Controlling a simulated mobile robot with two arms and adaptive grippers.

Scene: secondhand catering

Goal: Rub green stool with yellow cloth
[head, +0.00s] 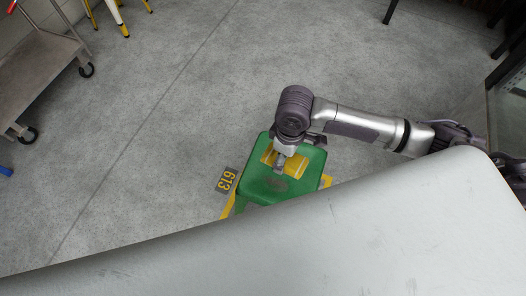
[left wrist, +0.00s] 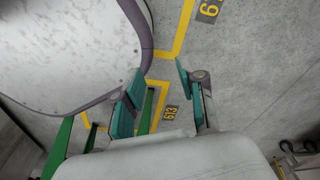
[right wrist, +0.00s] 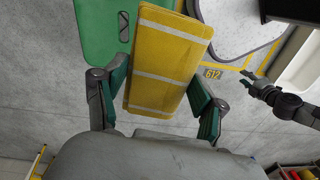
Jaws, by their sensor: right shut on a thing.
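The green stool (head: 258,190) stands on the floor in the middle of the head view. Its seat (right wrist: 93,35) shows at the top left of the right wrist view, with dark slots. The yellow cloth (right wrist: 165,50), with pale stripes, is between the fingers of my right gripper (right wrist: 162,98), which is shut on it. In the head view the right gripper (head: 279,166) and cloth (head: 296,167) are over the seat; I cannot tell if the cloth touches it. My left gripper (left wrist: 157,88) is open and empty, with green bars, apparently stool legs, beyond it.
A floor label reading 613 (head: 228,181) and yellow floor lines lie beside the stool. A metal cart (head: 40,65) stands at the upper left, near yellow legs (head: 121,20). A glass-sided unit (head: 508,95) is at the right edge. The floor left of the stool is clear.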

